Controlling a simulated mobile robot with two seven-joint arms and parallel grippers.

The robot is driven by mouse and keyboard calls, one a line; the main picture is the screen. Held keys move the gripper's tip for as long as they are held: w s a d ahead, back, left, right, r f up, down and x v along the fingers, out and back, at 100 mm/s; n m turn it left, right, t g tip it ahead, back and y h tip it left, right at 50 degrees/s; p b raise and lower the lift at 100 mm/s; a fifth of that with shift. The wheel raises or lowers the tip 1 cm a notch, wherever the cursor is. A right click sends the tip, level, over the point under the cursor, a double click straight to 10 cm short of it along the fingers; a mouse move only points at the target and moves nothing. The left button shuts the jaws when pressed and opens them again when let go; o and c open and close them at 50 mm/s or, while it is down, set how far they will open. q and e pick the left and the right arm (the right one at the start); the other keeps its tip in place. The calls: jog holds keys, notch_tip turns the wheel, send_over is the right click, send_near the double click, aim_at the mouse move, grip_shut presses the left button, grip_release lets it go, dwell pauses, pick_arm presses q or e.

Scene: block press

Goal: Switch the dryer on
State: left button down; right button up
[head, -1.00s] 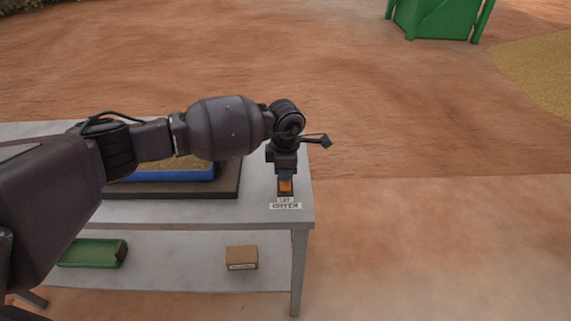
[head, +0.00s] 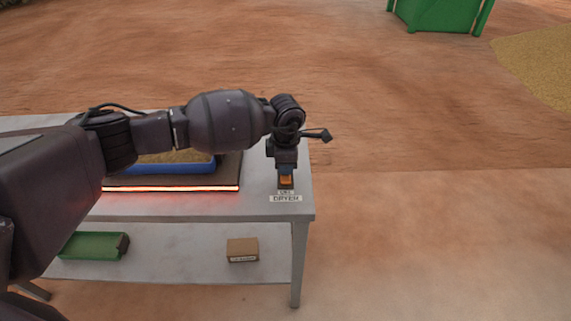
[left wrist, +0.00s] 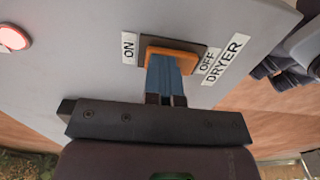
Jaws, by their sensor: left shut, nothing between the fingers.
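The dryer switch (head: 286,180) is an orange rocker in a dark frame near the table's right end, by a DRYER label (head: 286,198). In the left wrist view the orange rocker (left wrist: 186,59) lies between an ON label (left wrist: 129,48) and an OFF label (left wrist: 207,61). My left gripper (head: 286,170) points down at the switch, shut and empty. Its blue fingertips (left wrist: 164,66) are at the rocker and hide part of it; I cannot tell whether they touch. The dryer, a dark slab (head: 228,178), has a glowing red strip (head: 180,188) along its front edge.
A blue tray (head: 180,168) of brown material sits on the slab, partly behind my arm. The table (head: 257,205) has a lower shelf with a green mould (head: 92,246) and a cardboard box (head: 242,250). A red-lit round lamp (left wrist: 13,38) shows in the left wrist view.

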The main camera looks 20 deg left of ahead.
pick_arm(q)
jog(key=shift+s+d+r+p, duration=0.15)
jog(key=shift+s+p, duration=0.15)
jog(key=shift+s, duration=0.25)
pick_arm(e)
jog(key=shift+w+r, duration=0.15)
jog(key=shift+r, duration=0.4)
jog(key=shift+d+f, duration=0.1)
jog(key=shift+d, duration=0.05)
pick_arm(q)
notch_tip(320, 180, up, 5)
jog(key=shift+w+p, duration=0.15)
jog(key=shift+p, duration=0.9)
notch_tip(320, 180, up, 9)
pick_arm(e)
jog(key=shift+s+d+r, duration=0.35)
jog(key=shift+s+r, duration=0.1)
jog(key=shift+s, duration=0.3)
